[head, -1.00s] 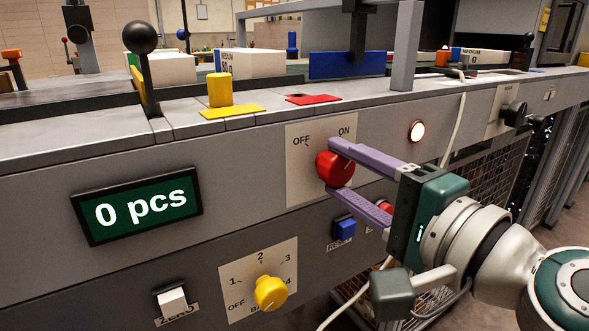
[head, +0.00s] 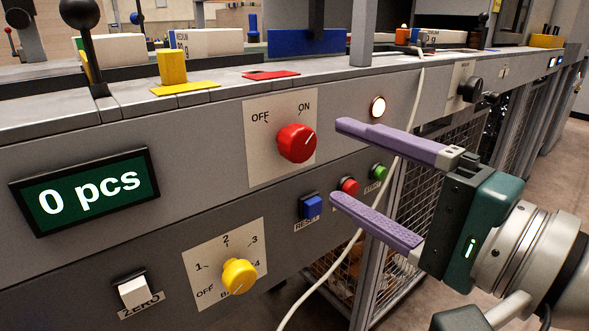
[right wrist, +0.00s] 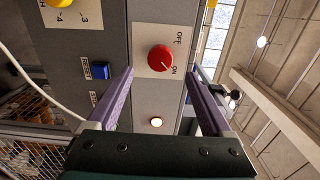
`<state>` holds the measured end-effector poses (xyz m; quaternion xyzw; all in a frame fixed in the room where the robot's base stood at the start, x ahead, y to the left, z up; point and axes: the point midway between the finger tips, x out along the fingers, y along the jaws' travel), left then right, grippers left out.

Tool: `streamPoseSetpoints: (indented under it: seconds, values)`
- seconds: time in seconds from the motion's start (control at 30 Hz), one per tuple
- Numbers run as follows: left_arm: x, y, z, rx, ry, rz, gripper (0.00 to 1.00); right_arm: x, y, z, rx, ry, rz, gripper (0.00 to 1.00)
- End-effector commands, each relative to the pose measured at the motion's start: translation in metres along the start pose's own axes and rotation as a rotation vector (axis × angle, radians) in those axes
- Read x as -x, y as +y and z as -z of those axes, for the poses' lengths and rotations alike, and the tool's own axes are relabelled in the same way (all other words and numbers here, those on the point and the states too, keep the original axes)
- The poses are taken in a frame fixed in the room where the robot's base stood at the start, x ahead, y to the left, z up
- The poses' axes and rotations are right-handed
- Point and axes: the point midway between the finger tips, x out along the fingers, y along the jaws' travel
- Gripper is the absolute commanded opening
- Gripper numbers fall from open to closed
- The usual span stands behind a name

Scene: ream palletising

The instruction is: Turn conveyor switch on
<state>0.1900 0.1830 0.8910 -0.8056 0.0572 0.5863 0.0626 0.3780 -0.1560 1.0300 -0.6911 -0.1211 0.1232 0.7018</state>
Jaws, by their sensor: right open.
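The red conveyor switch knob (head: 297,144) sits on a white plate (head: 262,165) marked OFF and ON. Its white pointer line aims up and right, towards ON. The knob and its plate also show in the right wrist view (right wrist: 159,58), where the line points towards ON. My right gripper (head: 342,163) is open and empty, its two purple fingers apart from the knob and to its right in the head view. In the right wrist view (right wrist: 160,78) the knob lies between and beyond the fingertips. My left gripper is not in view.
A lit round lamp (head: 378,107) is right of the switch. Below are a blue button (head: 311,207), a red button (head: 349,186), a green button (head: 379,172) and a yellow dial (head: 239,275). The display (head: 86,190) reads 0 pcs. A pale cable (head: 361,232) hangs behind the fingers.

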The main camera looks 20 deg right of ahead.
Motion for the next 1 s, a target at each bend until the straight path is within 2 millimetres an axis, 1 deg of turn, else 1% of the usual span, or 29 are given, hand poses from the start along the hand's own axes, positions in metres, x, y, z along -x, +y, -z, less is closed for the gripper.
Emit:
streamPoseSetpoints:
  seconds: [0.03, 0.1, 0.23, 0.37, 0.77, 0.87, 0.97, 1.0]
  values:
    - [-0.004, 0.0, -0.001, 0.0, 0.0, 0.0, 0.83, 0.008, 0.003, -0.001, 0.002, -0.003, -0.003, 0.84]
    - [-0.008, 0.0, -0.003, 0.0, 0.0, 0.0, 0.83, 0.017, 0.003, 0.0, 0.001, -0.002, -0.002, 0.84]
    - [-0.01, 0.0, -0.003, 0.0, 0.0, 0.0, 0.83, 0.027, 0.001, 0.0, 0.0, -0.001, -0.001, 0.84]
    - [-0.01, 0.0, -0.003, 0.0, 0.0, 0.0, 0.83, 0.029, 0.0, 0.0, 0.0, -0.001, 0.001, 0.84]
    - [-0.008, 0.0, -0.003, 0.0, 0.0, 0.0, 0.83, 0.029, -0.002, -0.002, 0.009, -0.008, -0.003, 0.84]
    - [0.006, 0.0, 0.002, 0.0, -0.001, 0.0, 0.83, 0.03, -0.011, -0.019, 0.096, -0.07, -0.039, 0.84]
    - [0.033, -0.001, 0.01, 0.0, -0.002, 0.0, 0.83, 0.036, -0.02, -0.053, 0.308, -0.208, -0.135, 0.84]
    - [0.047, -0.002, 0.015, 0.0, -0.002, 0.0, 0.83, 0.042, -0.022, -0.067, 0.422, -0.278, -0.192, 0.84]
